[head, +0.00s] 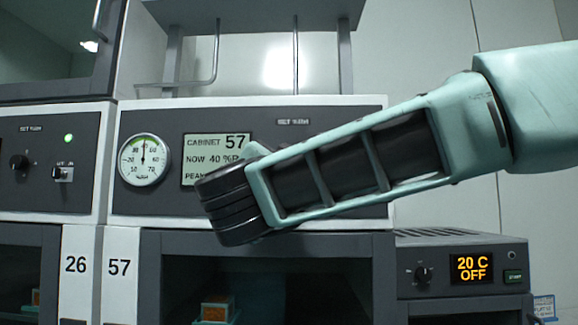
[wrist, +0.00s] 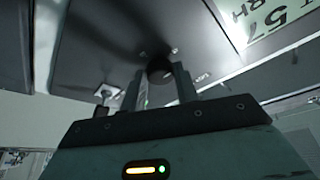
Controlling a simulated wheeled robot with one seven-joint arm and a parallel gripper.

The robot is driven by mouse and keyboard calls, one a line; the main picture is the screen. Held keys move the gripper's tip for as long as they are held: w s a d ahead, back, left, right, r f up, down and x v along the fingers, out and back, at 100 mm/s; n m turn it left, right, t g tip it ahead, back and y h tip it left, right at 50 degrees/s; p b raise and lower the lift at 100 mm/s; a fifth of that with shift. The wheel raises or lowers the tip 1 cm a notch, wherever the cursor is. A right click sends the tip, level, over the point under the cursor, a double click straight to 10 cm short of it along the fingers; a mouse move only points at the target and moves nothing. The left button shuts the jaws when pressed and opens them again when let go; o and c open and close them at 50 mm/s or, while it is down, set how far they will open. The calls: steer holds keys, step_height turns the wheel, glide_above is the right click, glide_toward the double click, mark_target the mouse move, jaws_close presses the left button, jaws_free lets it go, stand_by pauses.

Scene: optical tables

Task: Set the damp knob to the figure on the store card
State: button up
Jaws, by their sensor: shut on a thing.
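In the wrist view my gripper (wrist: 160,76) has its two fingers on either side of a round dark knob (wrist: 159,66) on the grey panel of cabinet 57, shut on it. Its pointer and scale cannot be read. In the head view my arm covers the knob and the fingers. The panel (head: 160,203) carries a round gauge (head: 145,160) and a display (head: 205,150) reading "CABINET 57", "NOW 40 %R" and a partly hidden "PEAK" line. The display also shows in the wrist view (wrist: 262,28). I cannot make out a store card.
At left is cabinet 26's panel (head: 40,190) with its own knob (head: 18,161), a switch and a lit green lamp. At lower right a unit (head: 470,248) reads "20 C OFF" and has a knob. A switch (wrist: 104,92) sits near the gripped knob. A shelf (head: 255,12) stands above.

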steer(key=o, duration=1)
steer(key=shift+c, duration=0.2)
steer(key=b+v, duration=0.3)
steer(key=v, duration=1.4)
steer(key=shift+s, duration=0.2)
steer(key=shift+w+a+f, duration=0.1)
steer(key=shift+a, duration=0.05)
